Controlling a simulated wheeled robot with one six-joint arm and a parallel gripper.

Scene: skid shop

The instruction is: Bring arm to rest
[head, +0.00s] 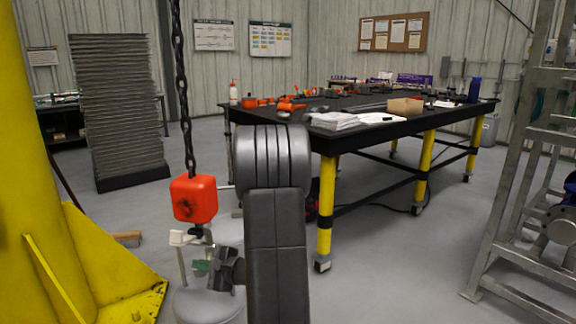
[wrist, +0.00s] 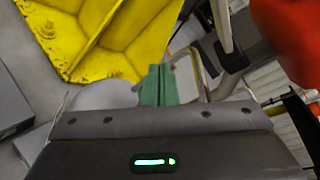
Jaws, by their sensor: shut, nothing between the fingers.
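My arm rises in the middle foreground of the head view and bends down and left. My gripper (head: 201,266) points left, low beside the hanging hoist block. In the wrist view its green fingers (wrist: 158,84) are together with nothing between them. The orange-red hoist block (head: 194,199) hangs on a dark chain (head: 181,90) just above the gripper. It also shows in the wrist view at the upper right (wrist: 297,35), close to the camera.
A yellow column (head: 30,170) with a gusseted foot stands at left; its foot fills the wrist view's upper left (wrist: 100,35). A pale rounded object (head: 207,306) lies below the gripper. A black-topped workbench (head: 370,134) stands behind, a metal frame (head: 515,190) at right.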

